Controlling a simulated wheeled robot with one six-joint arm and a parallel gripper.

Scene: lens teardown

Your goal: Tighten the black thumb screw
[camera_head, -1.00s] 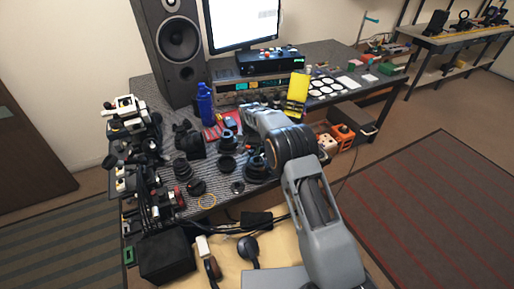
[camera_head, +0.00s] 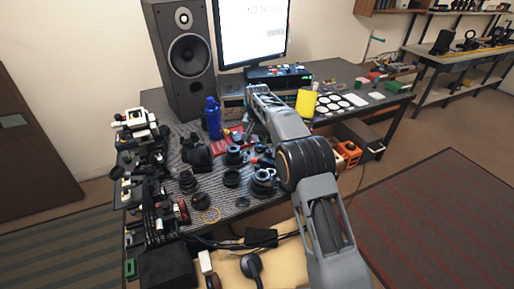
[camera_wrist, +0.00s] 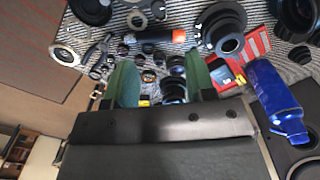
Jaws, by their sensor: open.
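My gripper (camera_wrist: 160,82) shows in the wrist view with two green fingers spread apart and nothing clearly held between them. Dark round lens parts lie past the fingertips, apart from them as far as I can tell. I cannot pick out the black thumb screw among the many small dark parts. In the head view my arm reaches over the bench, and the gripper's fingers cannot be made out there. Black lens parts (camera_head: 262,182) stand on the striped mat (camera_head: 222,200) left of my arm. A larger lens ring (camera_wrist: 222,27) shows in the wrist view.
A blue bottle (camera_head: 211,118) stands in front of the speaker (camera_head: 184,52); it also shows close to my gripper in the wrist view (camera_wrist: 274,92). The monitor (camera_head: 252,32) and a yellow object (camera_head: 306,103) are near my arm. Clutter crowds the bench's left side.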

